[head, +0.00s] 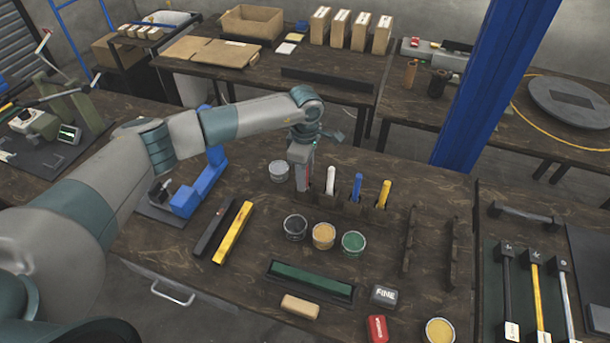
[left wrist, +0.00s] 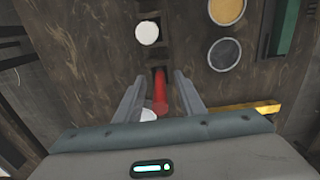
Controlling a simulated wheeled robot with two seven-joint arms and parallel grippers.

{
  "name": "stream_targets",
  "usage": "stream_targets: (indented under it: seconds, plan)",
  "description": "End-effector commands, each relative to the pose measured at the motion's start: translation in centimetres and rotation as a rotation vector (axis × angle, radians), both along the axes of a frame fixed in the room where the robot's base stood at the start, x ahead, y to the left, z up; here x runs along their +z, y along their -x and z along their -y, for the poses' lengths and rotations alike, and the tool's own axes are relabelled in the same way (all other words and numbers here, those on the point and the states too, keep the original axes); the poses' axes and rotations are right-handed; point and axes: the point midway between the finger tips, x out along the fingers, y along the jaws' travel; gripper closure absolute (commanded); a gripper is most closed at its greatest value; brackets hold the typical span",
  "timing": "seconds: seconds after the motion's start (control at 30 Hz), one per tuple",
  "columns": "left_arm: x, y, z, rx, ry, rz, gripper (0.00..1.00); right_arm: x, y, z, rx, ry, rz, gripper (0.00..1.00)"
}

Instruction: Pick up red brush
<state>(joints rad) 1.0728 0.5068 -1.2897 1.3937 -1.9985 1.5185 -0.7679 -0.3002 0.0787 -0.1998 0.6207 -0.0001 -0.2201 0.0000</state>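The red brush (left wrist: 160,92) stands in a wooden holder and shows between my left gripper's fingers in the left wrist view. My left gripper (left wrist: 158,88) is open there, one finger on each side of the red handle, with gaps visible. In the head view, my left gripper (head: 303,178) is over the left end of the brush row and hides most of the red brush; a sliver of red (head: 311,158) shows beside it. A white brush (head: 330,181), a blue brush (head: 356,187) and a yellow brush (head: 383,194) stand to the right. My right gripper is not in view.
A white-topped jar (head: 279,171) stands just left of my gripper. Black (head: 295,227), tan (head: 323,236) and green (head: 353,244) paint jars stand in front. A blue post (head: 495,85) rises at right.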

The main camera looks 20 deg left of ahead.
Motion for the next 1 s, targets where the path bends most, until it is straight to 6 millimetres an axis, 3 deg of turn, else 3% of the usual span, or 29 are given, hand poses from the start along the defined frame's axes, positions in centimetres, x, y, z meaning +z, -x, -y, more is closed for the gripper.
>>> stream_targets:
  seconds: [0.53,0.7,1.0]
  plan:
    - [-0.4,-0.01,0.01,0.0,0.0,0.001,0.64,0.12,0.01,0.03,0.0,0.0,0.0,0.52]
    - [-0.39,-0.01,0.01,0.0,0.0,0.001,1.0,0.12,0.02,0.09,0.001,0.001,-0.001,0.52]
    - [-0.34,-0.03,0.01,0.0,0.0,0.001,1.0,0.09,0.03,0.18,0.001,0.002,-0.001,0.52]
